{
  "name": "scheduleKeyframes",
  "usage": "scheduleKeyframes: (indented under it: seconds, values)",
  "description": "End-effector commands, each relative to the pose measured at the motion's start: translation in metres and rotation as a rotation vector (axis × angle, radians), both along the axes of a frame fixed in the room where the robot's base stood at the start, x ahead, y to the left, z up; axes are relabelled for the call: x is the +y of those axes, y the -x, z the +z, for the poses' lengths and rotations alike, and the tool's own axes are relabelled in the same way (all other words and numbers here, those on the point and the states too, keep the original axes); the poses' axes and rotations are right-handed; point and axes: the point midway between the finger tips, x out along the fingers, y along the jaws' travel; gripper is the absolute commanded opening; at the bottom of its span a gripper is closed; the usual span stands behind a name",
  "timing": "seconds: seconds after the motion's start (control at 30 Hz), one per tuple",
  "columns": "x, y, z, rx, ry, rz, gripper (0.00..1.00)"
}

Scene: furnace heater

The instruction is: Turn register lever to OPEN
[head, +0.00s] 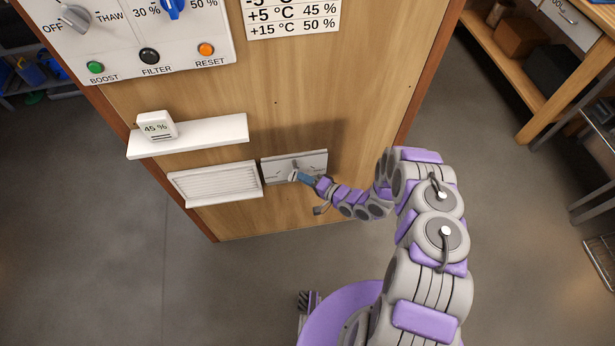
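The register lever plate (279,168) is a small pale panel low on the wooden front, just right of the white louvered register (216,184). The register's slats show as thin lines. My gripper (298,176) is at the plate, reaching in from the lower right. Its tip overlaps the middle of the plate and hides most of the lever there. The lever's position and the plate's markings are too small to read. I cannot tell whether the fingers touch or hold the lever.
Above the register, a white shelf (200,137) carries a small meter (156,127) reading 45 %. Higher up are a control panel (130,35) with knobs and buttons and a temperature chart (292,16). A wooden bench (530,75) stands at the right. Grey floor (90,240) is clear at left.

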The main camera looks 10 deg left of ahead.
Motion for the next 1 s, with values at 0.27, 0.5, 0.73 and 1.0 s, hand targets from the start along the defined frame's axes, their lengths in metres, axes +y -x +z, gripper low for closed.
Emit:
scheduleKeyframes:
  seconds: [0.27, 0.5, 0.73, 1.0]
  values:
    - [0.011, 0.004, -0.006, 0.0, -0.001, 0.003, 0.0]
    - [0.022, 0.007, -0.007, 0.0, 0.001, 0.003, 0.0]
    - [0.027, 0.009, -0.007, 0.001, 0.001, 0.003, 0.0]
    - [0.029, 0.009, -0.006, 0.0, 0.0, 0.002, 0.0]
